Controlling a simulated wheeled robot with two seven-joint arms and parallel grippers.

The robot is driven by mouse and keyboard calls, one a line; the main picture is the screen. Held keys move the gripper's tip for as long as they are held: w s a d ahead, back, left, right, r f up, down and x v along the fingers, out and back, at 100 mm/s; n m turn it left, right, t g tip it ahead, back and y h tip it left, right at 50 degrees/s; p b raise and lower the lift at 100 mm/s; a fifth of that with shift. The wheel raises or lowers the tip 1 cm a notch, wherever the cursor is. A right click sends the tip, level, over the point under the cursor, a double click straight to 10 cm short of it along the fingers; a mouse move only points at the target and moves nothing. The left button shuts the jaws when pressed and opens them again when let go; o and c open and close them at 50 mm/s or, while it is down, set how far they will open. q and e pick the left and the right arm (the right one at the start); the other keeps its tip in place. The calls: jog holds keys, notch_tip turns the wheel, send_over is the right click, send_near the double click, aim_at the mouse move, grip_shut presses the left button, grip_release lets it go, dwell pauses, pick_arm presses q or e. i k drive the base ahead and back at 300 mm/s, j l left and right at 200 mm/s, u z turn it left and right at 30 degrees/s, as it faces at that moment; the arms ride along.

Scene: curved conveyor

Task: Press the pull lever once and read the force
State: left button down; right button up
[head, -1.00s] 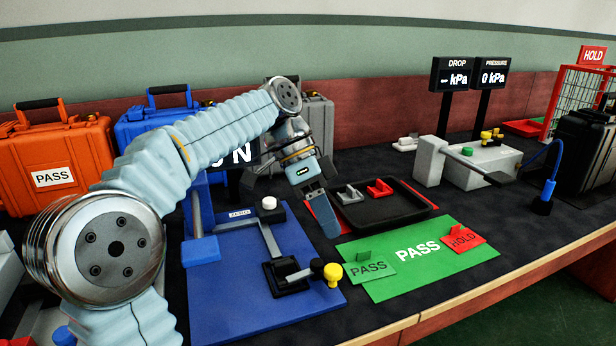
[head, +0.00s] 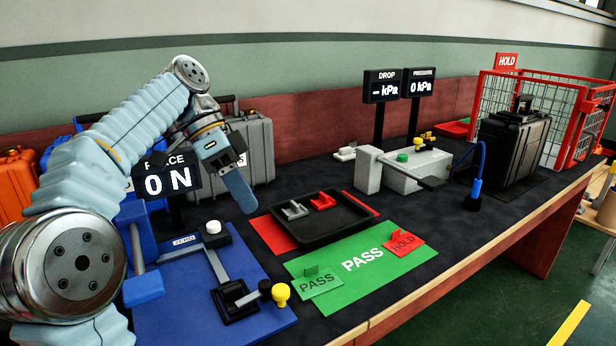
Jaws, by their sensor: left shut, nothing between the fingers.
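The blue force fixture (head: 178,318) lies at the front left of the bench. Its lever (head: 262,293) has a black grip and a yellow knob, and it rises from a black base near the plate's front edge. A white button stands beside a label on the fixture. The force display (head: 168,180) behind it reads 0 N and is partly covered by my arm. My left gripper (head: 240,190) is shut and empty, raised above the bench behind and above the lever, not touching it. My right gripper is not in view.
A black tray (head: 345,233) with grey and red clips lies right of the fixture. A green PASS mat (head: 345,288) holds PASS and HOLD tags. A pressure tester (head: 412,172), black case (head: 515,150) and red HOLD cage (head: 585,115) stand farther right. Cases stand behind my arm.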

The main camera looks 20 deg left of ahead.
aim_at(141, 289)
jog(key=k+l, duration=0.8)
jog(key=l, duration=0.15)
